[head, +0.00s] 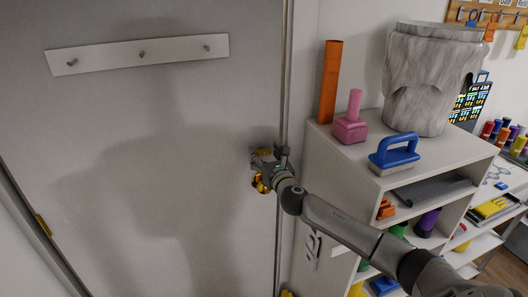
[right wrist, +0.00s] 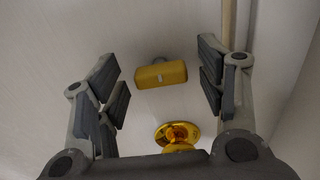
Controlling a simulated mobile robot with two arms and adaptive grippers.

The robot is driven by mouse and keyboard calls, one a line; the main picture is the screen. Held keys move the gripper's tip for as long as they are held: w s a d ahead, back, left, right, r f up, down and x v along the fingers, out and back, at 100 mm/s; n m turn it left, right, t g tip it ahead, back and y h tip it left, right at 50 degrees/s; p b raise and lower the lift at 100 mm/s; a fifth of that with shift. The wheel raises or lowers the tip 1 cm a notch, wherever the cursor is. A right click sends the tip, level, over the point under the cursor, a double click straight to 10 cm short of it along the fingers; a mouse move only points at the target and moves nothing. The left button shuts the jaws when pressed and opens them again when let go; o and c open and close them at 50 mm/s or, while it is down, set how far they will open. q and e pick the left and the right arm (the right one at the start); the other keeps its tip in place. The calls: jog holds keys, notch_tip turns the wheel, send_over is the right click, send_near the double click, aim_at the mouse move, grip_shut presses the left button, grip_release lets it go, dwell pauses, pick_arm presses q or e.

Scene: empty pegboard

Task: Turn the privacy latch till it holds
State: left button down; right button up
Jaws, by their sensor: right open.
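The privacy latch is a small brass-yellow block (right wrist: 161,75) on the pale door, with a grey rounded part behind its top edge. In the right wrist view it lies between my open fingers, with clear gaps on both sides. In the head view a bit of the latch (head: 263,152) shows just above my right gripper (head: 262,164), which is at the door's right edge. I cannot tell how far the fingertips are from the door. A round gold knob (right wrist: 178,133) is below the latch, partly hidden by my gripper's body. My left gripper is not in view.
A white hook rail (head: 140,53) is fixed high on the door (head: 120,140). To the right stands a white shelf unit (head: 335,155) holding an orange tube (head: 330,80), a pink block (head: 350,125), a blue-handled brush (head: 394,155) and a marbled pot (head: 430,80).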

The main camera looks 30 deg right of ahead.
jog(key=shift+w+d, duration=0.1)
jog(key=shift+w, duration=0.4)
jog(key=c, duration=1)
jog(key=shift+c, duration=0.2)
